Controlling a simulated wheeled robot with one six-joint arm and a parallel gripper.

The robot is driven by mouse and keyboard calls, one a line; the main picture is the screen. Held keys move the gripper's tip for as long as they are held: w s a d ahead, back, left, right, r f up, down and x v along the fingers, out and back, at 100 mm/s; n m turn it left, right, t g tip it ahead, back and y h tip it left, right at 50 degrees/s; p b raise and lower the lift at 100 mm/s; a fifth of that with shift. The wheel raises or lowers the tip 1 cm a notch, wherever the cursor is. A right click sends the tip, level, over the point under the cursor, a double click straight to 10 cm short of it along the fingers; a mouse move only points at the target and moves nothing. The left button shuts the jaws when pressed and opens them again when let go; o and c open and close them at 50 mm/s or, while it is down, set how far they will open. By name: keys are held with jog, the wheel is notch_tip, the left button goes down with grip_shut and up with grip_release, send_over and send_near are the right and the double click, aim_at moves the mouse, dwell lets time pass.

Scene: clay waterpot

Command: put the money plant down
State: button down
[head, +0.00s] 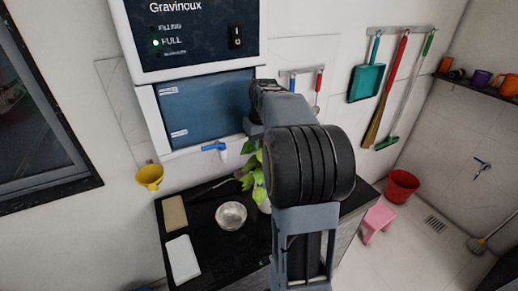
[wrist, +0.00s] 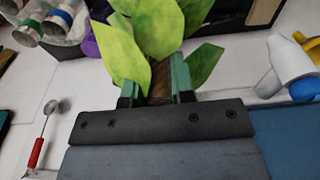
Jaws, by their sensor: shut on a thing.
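The money plant (head: 254,172) shows as bright green leaves beside my arm in the head view, above the dark counter. My arm hides much of it. In the wrist view its broad leaves (wrist: 150,35) spread just past the fingers. My gripper (wrist: 158,88) is shut on the plant, with its two green fingers on either side of a brown stem-like part. The lower end of the plant is hidden in the wrist view. I cannot tell whether it touches the counter.
The black counter (head: 205,250) holds a metal bowl (head: 231,216), a tan block (head: 175,213) and a white block (head: 183,258). A water purifier (head: 205,105) with a blue-handled tap (head: 215,147) is on the wall above. A pink stool (head: 377,221) and red bucket (head: 402,186) stand right.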

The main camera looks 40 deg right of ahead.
jog(key=shift+f, duration=1.25)
jog(key=c, duration=1)
grip_release()
jog(key=shift+o, duration=0.2)
